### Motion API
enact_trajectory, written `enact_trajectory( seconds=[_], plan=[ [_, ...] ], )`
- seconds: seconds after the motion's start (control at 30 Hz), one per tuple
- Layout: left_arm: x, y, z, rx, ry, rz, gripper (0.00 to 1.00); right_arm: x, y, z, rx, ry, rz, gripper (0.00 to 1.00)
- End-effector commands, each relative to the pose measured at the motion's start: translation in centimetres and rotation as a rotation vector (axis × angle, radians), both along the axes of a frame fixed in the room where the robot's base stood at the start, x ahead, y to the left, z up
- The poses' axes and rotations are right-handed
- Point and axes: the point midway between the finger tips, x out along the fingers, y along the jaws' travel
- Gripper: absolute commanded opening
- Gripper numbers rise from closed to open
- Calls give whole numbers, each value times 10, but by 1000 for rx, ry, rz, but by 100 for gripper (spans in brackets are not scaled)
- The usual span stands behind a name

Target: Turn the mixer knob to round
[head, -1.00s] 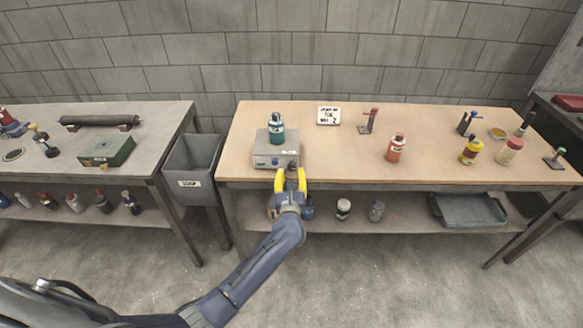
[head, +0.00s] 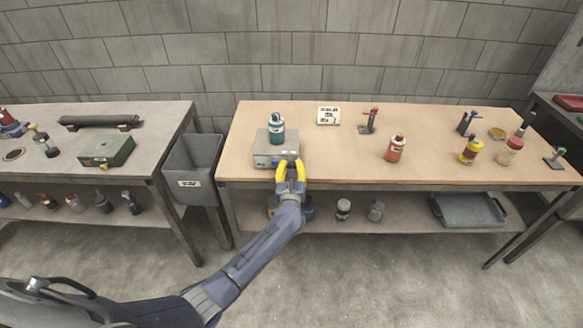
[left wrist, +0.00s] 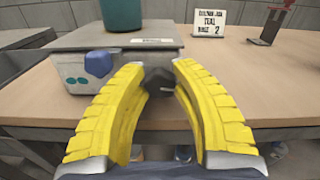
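The mixer (head: 264,149) is a low grey box at the left front of the wooden bench, with a teal bottle (head: 277,129) on top. Its front also shows in the left wrist view (left wrist: 75,80), with a blue knob (left wrist: 98,63) beside small teal dots. A dark knob (left wrist: 158,82) sticks out farther right, between my left fingertips. My left gripper (head: 291,164) is at the mixer's front right corner, its yellow fingers on either side of the dark knob. I cannot tell whether they press on it. The knob's markings are hidden. My right gripper is not in view.
A small sign (head: 328,116) stands behind the mixer to the right. An orange bottle (head: 396,149) and a yellow bottle (head: 470,151) stand farther right. A grey bin (head: 192,165) hangs between the benches.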

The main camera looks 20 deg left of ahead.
Motion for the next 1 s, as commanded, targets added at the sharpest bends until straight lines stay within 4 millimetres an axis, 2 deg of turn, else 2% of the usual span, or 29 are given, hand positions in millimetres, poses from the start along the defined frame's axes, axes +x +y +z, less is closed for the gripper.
enact_trajectory(
  seconds=[0.03, 0.2, 0.57, 1.0],
  plan=[
    [0, 0, 0, 0, 0, 0, 17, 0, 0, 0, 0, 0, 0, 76],
    [0, 0, 0, 0, 0, 0, 0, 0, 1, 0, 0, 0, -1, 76],
    [0, 0, 1, 15, 3, 1, 0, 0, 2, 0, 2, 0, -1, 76],
    [1, -1, 1, 381, 102, 0, 0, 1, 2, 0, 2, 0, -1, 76]
  ],
)
